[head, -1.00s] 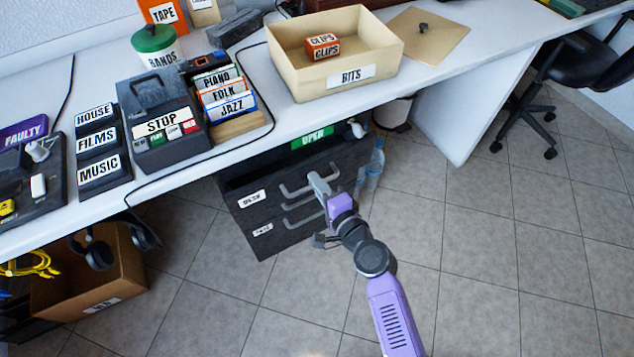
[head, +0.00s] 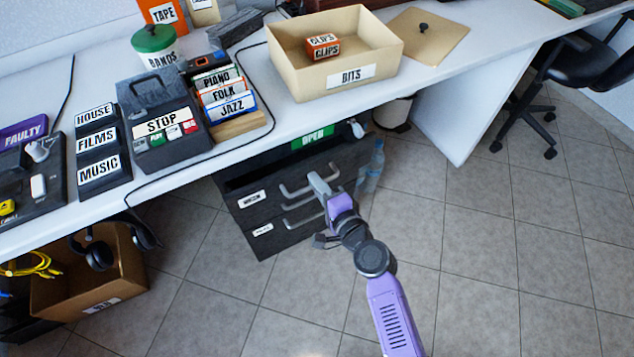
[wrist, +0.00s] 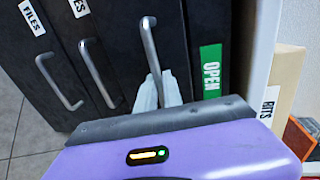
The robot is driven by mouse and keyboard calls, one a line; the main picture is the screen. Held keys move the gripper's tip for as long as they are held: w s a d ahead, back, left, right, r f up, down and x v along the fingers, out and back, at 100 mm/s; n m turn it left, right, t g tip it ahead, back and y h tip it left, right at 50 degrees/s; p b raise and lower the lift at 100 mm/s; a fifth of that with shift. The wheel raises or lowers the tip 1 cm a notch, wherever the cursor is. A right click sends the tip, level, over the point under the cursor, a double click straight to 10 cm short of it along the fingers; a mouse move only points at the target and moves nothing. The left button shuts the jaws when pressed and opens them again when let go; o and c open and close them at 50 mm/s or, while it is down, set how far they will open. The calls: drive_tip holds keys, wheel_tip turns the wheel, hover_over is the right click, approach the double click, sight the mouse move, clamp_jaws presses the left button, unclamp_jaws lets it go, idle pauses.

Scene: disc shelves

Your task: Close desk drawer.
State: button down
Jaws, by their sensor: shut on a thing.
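The dark desk drawer unit (head: 290,232) stands under the white desk. Its top drawer is pulled out, with the dark inside (head: 262,177) showing behind the labelled front. The green OPEN label (head: 312,138) is behind it and also shows in the wrist view (wrist: 210,72). My gripper (head: 318,184) is at the top drawer's grey handle (head: 293,190). In the wrist view the pale fingers (wrist: 157,90) are shut on the lower end of the nearest handle (wrist: 150,40). Two more handles show to its left, one beside the FILES label (wrist: 32,17). The exact finger contact is partly hidden.
A cardboard box (head: 125,275) with headphones (head: 99,255) is at lower left. The desk top (head: 290,115) overhangs the unit.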

sight(308, 170)
drive_tip(key=shift+r+b+x, duration=0.2)
drive_tip(key=shift+b+x, duration=0.05)
drive_tip(key=shift+x, duration=0.85)
drive_tip(key=shift+r+b+x, duration=0.2)
drive_tip(key=shift+r+x, duration=0.05)
drive_tip(key=shift+x, duration=0.8)
drive_tip(key=shift+w, duration=0.1)
drive_tip(key=c, duration=1.5)
unclamp_jaws()
drive_tip(key=shift+w+a, duration=0.1)
drive_tip(key=shift+r, duration=0.15)
drive_tip(key=shift+f+p+v, duration=0.15)
drive_tip(key=shift+p+v, duration=0.25)
drive_tip(key=shift+v, duration=1.55)
drive_tip(key=shift+f+p+v, duration=0.1)
drive_tip(key=shift+p+v, duration=0.3)
drive_tip(key=shift+v, duration=1.6)
